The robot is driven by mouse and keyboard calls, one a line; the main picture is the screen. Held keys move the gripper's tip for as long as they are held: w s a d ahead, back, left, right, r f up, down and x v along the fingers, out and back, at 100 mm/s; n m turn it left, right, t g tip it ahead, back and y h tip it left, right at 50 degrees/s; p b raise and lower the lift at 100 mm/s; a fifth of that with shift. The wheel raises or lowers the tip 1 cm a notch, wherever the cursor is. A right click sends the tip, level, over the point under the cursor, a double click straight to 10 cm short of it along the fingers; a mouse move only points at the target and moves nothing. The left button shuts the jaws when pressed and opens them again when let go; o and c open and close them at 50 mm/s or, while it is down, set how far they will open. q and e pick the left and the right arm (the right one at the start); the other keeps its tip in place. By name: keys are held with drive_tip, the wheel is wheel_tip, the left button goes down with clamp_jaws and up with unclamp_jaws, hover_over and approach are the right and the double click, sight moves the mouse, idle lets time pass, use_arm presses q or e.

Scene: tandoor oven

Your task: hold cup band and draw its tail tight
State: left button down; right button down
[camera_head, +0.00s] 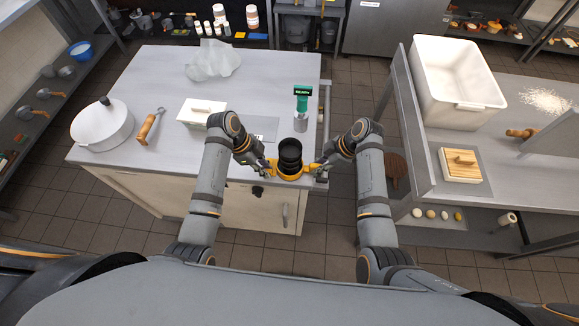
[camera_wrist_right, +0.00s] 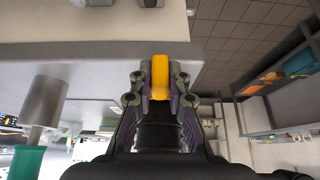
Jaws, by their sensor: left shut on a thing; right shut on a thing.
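A black cup (camera_head: 290,154) stands upright near the front edge of the grey worktop (camera_head: 150,85). A yellow band (camera_head: 291,176) goes around the cup's lower part. My left gripper (camera_head: 266,168) is shut on the band's left side, close beside the cup. My right gripper (camera_head: 314,169) is shut on the band's right end, on the other side of the cup. In the right wrist view the yellow band (camera_wrist_right: 160,75) sits between the fingers of my right gripper (camera_wrist_right: 158,88). The tail cannot be told apart from the rest of the band.
A green-topped device (camera_head: 301,100) stands behind the cup. A white box (camera_head: 201,113), a wooden-handled tool (camera_head: 150,126) and a white lidded pot (camera_head: 102,122) are to the left. A side table with a white bin (camera_head: 452,75) stands to the right, across a gap.

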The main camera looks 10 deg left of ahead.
use_arm(q)
drive_tip(key=shift+s, duration=1.8)
drive_tip(key=c, duration=1.3)
unclamp_jaws()
use_arm(e)
unclamp_jaws()
